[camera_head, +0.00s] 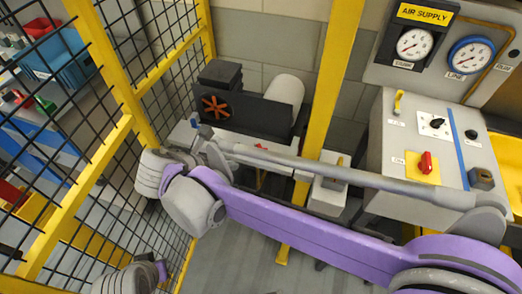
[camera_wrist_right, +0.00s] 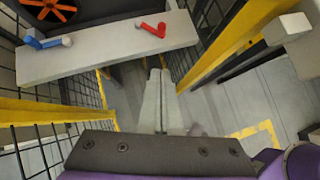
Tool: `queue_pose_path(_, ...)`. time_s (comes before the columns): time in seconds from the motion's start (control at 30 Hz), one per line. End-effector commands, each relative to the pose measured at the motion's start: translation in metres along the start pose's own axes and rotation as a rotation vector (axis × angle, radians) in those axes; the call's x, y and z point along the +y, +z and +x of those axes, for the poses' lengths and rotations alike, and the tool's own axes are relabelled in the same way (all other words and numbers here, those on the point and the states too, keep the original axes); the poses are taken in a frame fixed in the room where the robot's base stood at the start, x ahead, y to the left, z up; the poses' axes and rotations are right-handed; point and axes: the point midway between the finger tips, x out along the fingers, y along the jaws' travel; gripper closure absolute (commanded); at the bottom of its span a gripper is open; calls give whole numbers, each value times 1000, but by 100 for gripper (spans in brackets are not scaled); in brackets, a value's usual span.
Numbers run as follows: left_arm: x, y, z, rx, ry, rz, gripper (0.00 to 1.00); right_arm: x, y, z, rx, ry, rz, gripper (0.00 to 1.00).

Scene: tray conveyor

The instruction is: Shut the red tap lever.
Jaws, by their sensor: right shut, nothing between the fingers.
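The red tap lever (camera_wrist_right: 151,29) is on the right part of a pale shelf-like panel (camera_wrist_right: 110,60), in the right wrist view. It lies roughly along the panel, next to a blue lever (camera_wrist_right: 45,42) on the left. My right gripper (camera_wrist_right: 160,73) is shut and empty, its fingertips below the panel edge in the picture and apart from the red lever. My left gripper is not in view.
An orange handwheel (camera_head: 215,107) is on dark machinery behind the panel. A yellow post (camera_head: 335,70) stands right of it, and a yellow-framed mesh fence (camera_head: 125,95) on the left. A control box (camera_head: 395,135) with a red switch (camera_head: 425,162) stands at right.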

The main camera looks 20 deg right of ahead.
Motion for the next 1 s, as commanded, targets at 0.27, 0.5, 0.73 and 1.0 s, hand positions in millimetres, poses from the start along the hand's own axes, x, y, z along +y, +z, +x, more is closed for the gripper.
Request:
queue_pose_path(0.27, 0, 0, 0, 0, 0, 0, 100, 0, 0, 0, 0, 0, 1, 100)
queue_pose_path(0.5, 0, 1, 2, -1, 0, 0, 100, -1, 0, 22, 0, -3, 4, 100)
queue_pose_path(0.73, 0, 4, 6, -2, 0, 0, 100, -1, 0, 71, 0, -4, 5, 100)
queue_pose_path(1.0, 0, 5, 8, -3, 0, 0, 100, -1, 14, 115, 0, -2, 5, 100)
